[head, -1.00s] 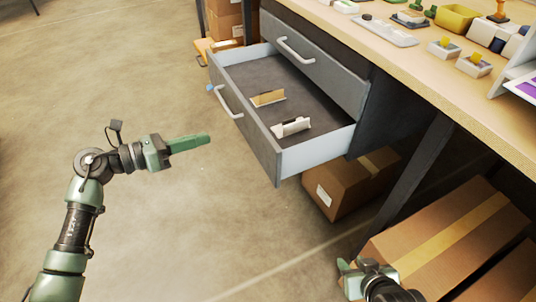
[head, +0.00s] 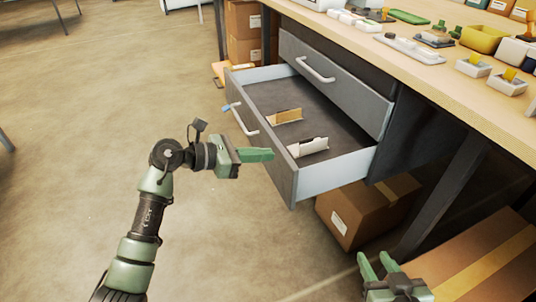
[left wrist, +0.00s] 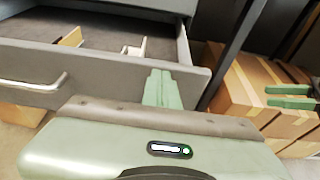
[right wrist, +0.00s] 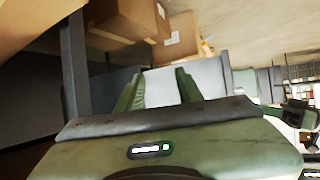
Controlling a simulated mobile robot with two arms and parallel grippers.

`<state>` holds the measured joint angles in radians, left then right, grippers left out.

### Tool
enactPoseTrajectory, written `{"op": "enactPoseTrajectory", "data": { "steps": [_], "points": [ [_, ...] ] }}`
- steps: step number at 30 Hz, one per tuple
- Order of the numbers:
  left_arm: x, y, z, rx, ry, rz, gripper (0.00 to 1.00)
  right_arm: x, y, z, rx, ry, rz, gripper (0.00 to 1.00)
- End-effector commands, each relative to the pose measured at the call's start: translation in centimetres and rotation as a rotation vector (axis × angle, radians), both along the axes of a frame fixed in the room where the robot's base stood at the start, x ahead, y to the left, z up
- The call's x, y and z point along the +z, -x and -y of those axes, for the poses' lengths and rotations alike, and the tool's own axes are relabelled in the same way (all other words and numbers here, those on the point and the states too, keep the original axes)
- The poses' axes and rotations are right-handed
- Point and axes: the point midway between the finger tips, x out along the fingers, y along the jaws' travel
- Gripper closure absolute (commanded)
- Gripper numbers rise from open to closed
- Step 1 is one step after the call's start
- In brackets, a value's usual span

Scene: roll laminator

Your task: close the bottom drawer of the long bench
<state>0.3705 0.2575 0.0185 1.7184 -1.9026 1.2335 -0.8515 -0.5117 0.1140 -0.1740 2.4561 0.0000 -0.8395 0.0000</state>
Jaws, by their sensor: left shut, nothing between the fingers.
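The bottom drawer (head: 318,172) of the long bench (head: 470,105) stands pulled out, with a grey front, a silver handle (head: 240,120) and two small upright pieces inside. Its front also shows in the left wrist view (left wrist: 100,85). My left gripper (head: 268,155) is shut and empty, pointing at the drawer front near its right end. In the left wrist view its fingers overlap the front; whether they touch it I cannot tell. My right gripper (head: 378,262) is open and empty, low in front of the boxes under the bench.
The upper drawer (head: 335,80) is shut. Cardboard boxes (head: 365,212) stand under the bench, right of and below the open drawer. Bench legs stand near my right gripper. The floor (head: 90,120) to the left is clear. Small items and a yellow bin (head: 482,38) sit on the benchtop.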

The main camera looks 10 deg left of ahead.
Motion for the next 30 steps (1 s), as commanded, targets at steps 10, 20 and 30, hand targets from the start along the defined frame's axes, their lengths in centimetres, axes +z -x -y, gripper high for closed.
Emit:
{"op": "enactPoseTrajectory", "data": {
  "steps": [10,20,30],
  "points": [
    [-0.1,-0.9,1.3,0.001,0.000,-0.002,1.00,1.0,-0.7,-0.3,0.004,-0.014,0.058,0.64],
    [0.0,-1.1,1.5,0.000,0.000,-0.001,1.00,1.0,-0.7,-0.3,0.004,-0.014,0.057,0.64],
    [0.0,-4.0,5.8,-0.001,-0.001,-0.001,1.00,1.3,-0.9,-0.4,0.006,-0.020,0.082,0.64]
  ]
}}
